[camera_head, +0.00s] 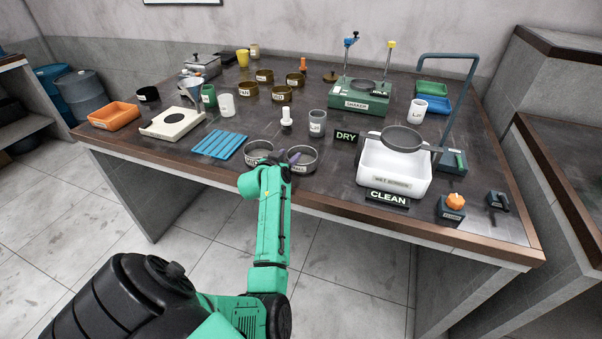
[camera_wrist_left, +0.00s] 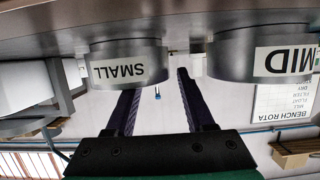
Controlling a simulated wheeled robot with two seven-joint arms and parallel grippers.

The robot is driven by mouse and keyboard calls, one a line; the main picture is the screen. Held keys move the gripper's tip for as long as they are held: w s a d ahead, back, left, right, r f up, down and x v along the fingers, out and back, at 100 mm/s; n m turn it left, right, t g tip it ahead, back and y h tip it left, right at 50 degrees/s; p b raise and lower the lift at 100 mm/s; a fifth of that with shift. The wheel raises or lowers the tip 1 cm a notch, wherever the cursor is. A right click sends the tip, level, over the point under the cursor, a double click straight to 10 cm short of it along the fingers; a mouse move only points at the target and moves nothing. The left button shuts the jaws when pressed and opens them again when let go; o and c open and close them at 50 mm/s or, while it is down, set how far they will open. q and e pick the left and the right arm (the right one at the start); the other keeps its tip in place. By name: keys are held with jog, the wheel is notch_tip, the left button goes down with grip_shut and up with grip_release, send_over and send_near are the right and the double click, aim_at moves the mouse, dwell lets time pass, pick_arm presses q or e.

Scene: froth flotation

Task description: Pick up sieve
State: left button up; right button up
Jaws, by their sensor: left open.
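Two round grey metal sieves stand side by side near the table's front edge in the head view, the left one (camera_head: 258,149) and the right one (camera_head: 303,165). In the left wrist view, which is upside down, they show as the SMALL sieve (camera_wrist_left: 128,66) and the MID sieve (camera_wrist_left: 240,58). My left gripper (camera_head: 287,157) is at the sieves, holding nothing. In the left wrist view its dark fingers (camera_wrist_left: 157,86) are spread, close to the SMALL sieve's wall; contact cannot be told. Another dark sieve (camera_head: 400,138) rests over the white wet-screen tub (camera_head: 365,173). My right gripper is out of view.
A blue ribbed rack (camera_head: 219,145) lies left of the sieves. A grey cup (camera_head: 317,123) and a white bottle (camera_head: 286,117) stand behind them. A DRY sign (camera_head: 346,136) and a CLEAN sign (camera_head: 388,198) are to the right. The green shaker (camera_head: 358,103) stands farther back.

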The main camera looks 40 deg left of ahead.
pick_arm(q)
jog(key=shift+w+a+f, duration=0.2)
jog(key=shift+w+f, duration=0.25)
jog(key=shift+w, duration=0.3)
jog(key=shift+r, duration=0.1)
jog(key=shift+c, duration=1.3)
grip_shut()
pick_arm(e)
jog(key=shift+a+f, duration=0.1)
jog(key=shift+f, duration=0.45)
